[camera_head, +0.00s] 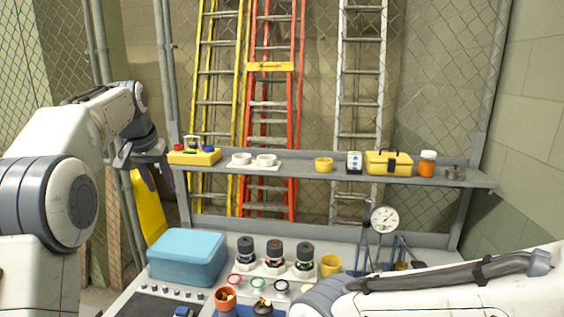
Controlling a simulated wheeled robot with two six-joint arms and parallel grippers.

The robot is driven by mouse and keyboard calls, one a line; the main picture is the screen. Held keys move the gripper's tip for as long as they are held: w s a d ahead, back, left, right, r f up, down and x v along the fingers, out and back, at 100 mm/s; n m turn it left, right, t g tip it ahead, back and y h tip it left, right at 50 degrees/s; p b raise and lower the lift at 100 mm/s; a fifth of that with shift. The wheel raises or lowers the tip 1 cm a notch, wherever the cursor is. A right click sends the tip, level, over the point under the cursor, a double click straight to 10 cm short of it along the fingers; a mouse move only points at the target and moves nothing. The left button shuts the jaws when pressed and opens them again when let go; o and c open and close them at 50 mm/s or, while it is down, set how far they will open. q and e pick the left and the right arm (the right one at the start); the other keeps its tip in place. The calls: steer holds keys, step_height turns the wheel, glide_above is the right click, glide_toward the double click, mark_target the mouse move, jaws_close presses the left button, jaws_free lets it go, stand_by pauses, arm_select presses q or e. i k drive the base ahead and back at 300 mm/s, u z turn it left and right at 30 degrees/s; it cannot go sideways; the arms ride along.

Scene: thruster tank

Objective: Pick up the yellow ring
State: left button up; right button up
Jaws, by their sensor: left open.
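No thing is plainly a yellow ring. A short round yellow piece (323,164) stands mid-shelf, and a yellow cup-like piece (330,264) stands on the bench behind my right arm. My left gripper (150,165) is open and empty, left of the shelf's end. My right arm crosses the lower right; its gripper is out of view.
The grey shelf (290,174) holds a yellow tray (194,157), white rings, a yellow toolbox (389,163) and an orange jar (427,163). A blue box (188,257), several dark-capped bottles (274,254) and a dial gauge (384,219) stand on the bench. Ladders stand behind.

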mark_target(323, 164)
steer(key=u, duration=0.05)
steer(key=i, duration=0.65)
steer(key=z, duration=0.6)
steer(key=i, duration=0.5)
steer(key=z, duration=0.45)
